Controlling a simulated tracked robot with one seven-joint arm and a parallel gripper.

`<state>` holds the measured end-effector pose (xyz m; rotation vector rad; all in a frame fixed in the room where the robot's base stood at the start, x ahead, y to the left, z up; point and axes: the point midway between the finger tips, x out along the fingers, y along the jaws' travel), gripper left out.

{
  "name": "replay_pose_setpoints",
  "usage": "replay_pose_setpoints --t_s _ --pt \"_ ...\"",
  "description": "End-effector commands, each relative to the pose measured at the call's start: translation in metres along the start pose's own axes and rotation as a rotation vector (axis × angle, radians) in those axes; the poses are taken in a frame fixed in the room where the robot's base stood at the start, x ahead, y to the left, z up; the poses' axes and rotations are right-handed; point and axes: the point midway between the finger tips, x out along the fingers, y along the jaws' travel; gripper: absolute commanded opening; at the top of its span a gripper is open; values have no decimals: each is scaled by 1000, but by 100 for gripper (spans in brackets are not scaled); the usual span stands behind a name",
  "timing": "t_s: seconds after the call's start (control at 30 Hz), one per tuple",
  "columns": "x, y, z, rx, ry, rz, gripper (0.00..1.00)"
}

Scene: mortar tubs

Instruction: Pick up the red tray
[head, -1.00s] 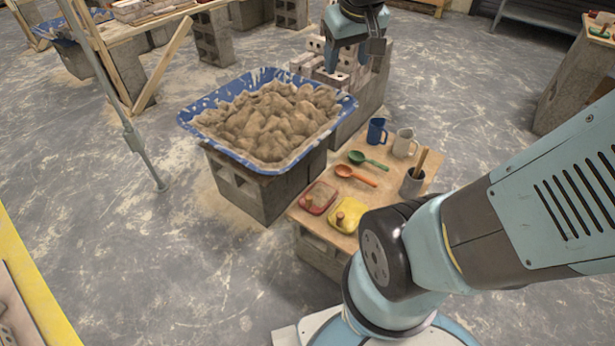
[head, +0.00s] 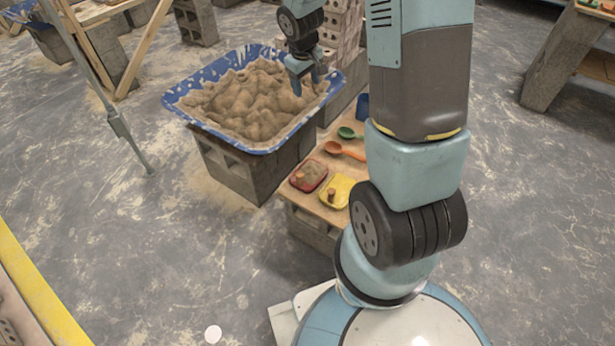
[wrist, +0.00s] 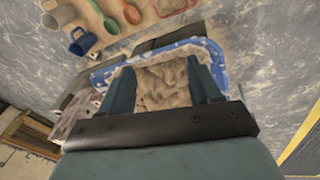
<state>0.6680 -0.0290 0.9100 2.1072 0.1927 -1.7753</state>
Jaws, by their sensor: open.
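The small red tray (head: 309,176) lies on the left end of a low wooden board (head: 330,215), with a small brown knob or lump on it. It sits just left of a yellow tray (head: 338,191). My gripper (head: 305,84) is open and empty, pointing down over the right part of the blue tub of sand, well behind the red tray. In the wrist view my two fingers (wrist: 163,85) stand apart with sand showing between them. A reddish patch at that view's top edge may be the red tray, mostly cut off.
The blue tub (head: 190,111) heaped with sand stands on concrete blocks behind the board. A green spoon (head: 347,132), an orange spoon (head: 345,151) and a blue mug (head: 362,106) share the board. My arm hides the board's right part. A metal pole (head: 105,95) stands left.

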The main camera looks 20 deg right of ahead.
Motion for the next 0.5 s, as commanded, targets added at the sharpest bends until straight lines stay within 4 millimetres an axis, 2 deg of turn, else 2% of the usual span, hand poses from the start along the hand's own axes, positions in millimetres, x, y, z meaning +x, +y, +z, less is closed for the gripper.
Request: replay_pose_setpoints --t_s 0.03,0.27,0.5 --pt "20 -3 -1 -18 -16 -11 63" --pt "99 -18 -5 -97 -51 -55 63" --pt "183 -42 3 -173 -82 -119 63"
